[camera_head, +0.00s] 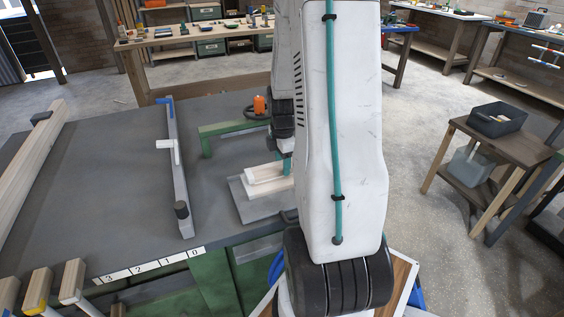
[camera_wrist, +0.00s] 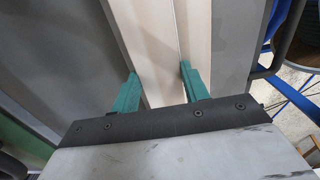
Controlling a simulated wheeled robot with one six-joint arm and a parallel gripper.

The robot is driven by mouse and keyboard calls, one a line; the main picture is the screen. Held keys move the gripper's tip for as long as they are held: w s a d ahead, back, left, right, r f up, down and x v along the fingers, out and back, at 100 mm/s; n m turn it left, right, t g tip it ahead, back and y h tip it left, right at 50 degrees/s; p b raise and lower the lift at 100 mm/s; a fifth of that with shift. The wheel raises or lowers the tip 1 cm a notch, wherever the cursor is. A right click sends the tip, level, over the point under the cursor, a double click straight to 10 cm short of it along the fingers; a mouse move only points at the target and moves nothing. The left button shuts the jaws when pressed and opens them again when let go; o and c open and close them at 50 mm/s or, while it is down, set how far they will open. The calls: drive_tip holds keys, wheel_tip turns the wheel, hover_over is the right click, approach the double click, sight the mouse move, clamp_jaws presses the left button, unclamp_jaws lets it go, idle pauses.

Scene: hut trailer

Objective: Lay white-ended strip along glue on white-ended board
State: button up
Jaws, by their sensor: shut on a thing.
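My gripper (camera_wrist: 160,88) has its teal fingers closed on either side of a pale wooden strip (camera_wrist: 152,42). In the head view my gripper (camera_head: 287,166) is mostly hidden behind my arm. There the strip (camera_head: 266,171) lies low over a pale board (camera_head: 268,187) with a whitish near end. I cannot tell whether the strip touches the board. No glue can be made out.
A grey plate (camera_head: 258,208) lies under the board on the dark workbench (camera_head: 120,200). A grey bar with a white handle (camera_head: 168,150) and an orange-topped tool (camera_head: 259,105) stand nearby. Wooden-handled tools (camera_head: 40,288) are at the front left. A side table (camera_head: 510,145) stands at right.

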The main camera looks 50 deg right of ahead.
drive_tip(key=o, duration=1)
drive_tip(key=shift+f, duration=0.15)
drive_tip(key=shift+o, duration=0.2)
wheel_tip(320, 180, up, 12)
drive_tip(key=a+r+m, duration=0.2)
drive_tip(key=a+r, duration=0.3)
drive_tip(key=a, duration=0.3)
drive_tip(key=s+a+r+m, duration=0.2)
drive_tip(key=s+a+m, duration=0.1)
drive_tip(key=a, duration=0.4)
drive_tip(key=s+a+r+m, duration=0.2)
drive_tip(key=s+a, duration=0.3)
drive_tip(key=a, duration=0.3)
drive_tip(key=s+a+r+m+t, duration=0.1)
drive_tip(key=s+a+r+m, duration=0.1)
drive_tip(key=s+a+m, duration=0.2)
drive_tip(key=a, duration=0.3)
drive_tip(key=shift+s+a+r+m, duration=0.2)
drive_tip(key=shift+s+m, duration=0.1)
drive_tip(key=shift+s, duration=0.05)
